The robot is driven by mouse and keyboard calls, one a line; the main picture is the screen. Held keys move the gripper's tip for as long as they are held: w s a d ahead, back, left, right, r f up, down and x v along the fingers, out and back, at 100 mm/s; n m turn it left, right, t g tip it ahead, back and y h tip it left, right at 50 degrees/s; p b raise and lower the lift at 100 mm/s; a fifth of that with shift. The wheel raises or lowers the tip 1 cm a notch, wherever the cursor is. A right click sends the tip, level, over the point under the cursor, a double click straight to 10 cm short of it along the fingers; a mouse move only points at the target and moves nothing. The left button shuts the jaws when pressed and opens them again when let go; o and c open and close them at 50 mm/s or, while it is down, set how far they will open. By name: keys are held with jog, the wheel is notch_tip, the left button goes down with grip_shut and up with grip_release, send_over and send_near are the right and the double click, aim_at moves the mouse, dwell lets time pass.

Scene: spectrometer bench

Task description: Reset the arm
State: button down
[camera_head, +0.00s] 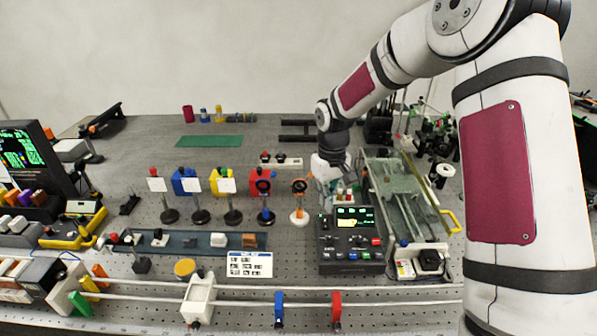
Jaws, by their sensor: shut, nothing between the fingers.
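My arm reaches in from the right of the head view and bends down over the bench. My gripper (328,180) points down just behind the black control box (352,240) with the lit green and yellow display. It is shut with nothing in it. Its fingertips are small here and partly hidden among small colored parts behind the box.
A glass-topped unit (400,200) stands close to the right of my gripper. Several posts with white cards (192,185) and an orange-ringed post (299,200) stand to the left. A white rail (380,288) runs along the front. The back left bench is fairly clear.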

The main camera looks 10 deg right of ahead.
jog(key=s+r+m+t+h, duration=0.1)
jog(key=s+r, duration=0.6)
jog(key=r, duration=0.2)
jog(key=s+r+m+t, duration=0.1)
jog(key=s+r, duration=0.5)
jog(key=r, duration=0.4)
jog(key=s+r+m+t, duration=0.1)
jog(key=s+r, duration=0.1)
jog(key=s, duration=0.7)
jog(key=s+r+t+y, duration=0.1)
jog(key=s+r+t, duration=0.1)
jog(key=s, duration=0.6)
jog(key=shift+s+r+m+t, duration=0.3)
jog(key=shift+s+r+m, duration=0.05)
jog(key=shift+s+m, duration=0.05)
